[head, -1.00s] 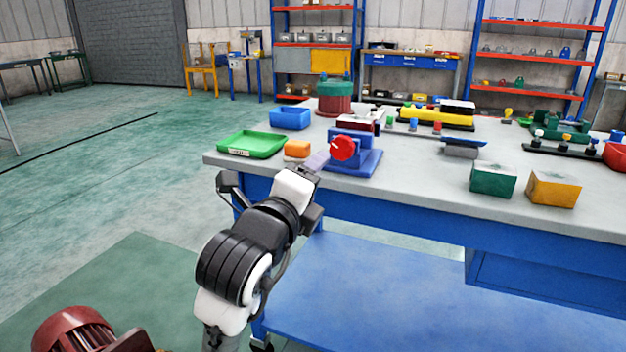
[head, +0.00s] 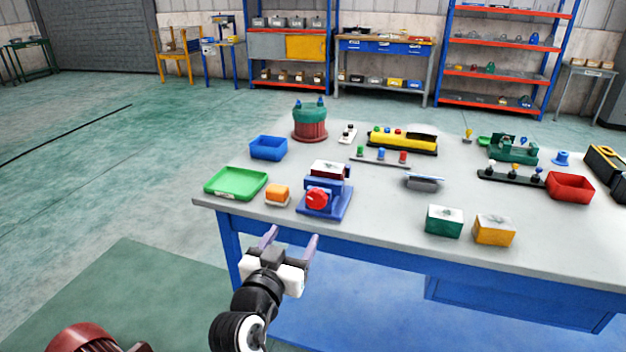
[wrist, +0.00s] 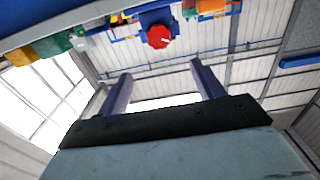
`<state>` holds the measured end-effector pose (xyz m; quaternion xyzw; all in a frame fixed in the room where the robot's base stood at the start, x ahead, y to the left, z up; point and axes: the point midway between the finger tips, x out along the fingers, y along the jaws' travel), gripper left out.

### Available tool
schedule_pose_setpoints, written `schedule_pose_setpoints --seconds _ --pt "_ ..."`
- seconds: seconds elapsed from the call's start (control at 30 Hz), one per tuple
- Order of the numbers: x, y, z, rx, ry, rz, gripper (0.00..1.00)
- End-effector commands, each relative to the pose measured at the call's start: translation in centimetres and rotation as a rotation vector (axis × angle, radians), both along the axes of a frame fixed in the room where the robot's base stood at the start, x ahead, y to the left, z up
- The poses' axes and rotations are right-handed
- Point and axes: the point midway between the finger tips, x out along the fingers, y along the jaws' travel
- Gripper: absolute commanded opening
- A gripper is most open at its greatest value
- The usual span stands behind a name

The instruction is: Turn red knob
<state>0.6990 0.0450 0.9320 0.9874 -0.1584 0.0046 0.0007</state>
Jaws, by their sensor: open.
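The red knob (head: 317,198) is on the front of a blue fixture (head: 333,205) near the front edge of the workbench. A pale line marks its face in the wrist view (wrist: 159,37). My gripper (head: 292,238) is open and empty, in front of the bench edge, below and to the left of the knob. In the wrist view the two fingers of my gripper (wrist: 157,79) are spread apart, and the knob appears beyond them, touching neither.
An orange block (head: 277,194) and a green tray (head: 236,183) lie left of the fixture. Green (head: 444,220) and yellow (head: 494,229) boxes stand to the right. The grey bench top (head: 385,215) is bare between the fixture and the green box.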

Motion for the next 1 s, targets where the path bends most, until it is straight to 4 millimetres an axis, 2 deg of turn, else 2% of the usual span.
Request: schedule_pose_setpoints --seconds 0.13,0.27,0.7,0.83,1.0 --pt "0.1 -0.1 -0.2 -0.061 0.031 0.003 0.67" --pt "1.3 -0.5 -0.2 -0.065 0.031 0.002 0.67" --pt "9.8 -3.3 0.0 -0.060 0.030 0.001 0.67" --pt "11.6 -3.9 -0.1 -0.060 0.029 0.002 0.67" --pt "12.8 -4.2 -0.3 -0.060 0.030 0.003 0.67"
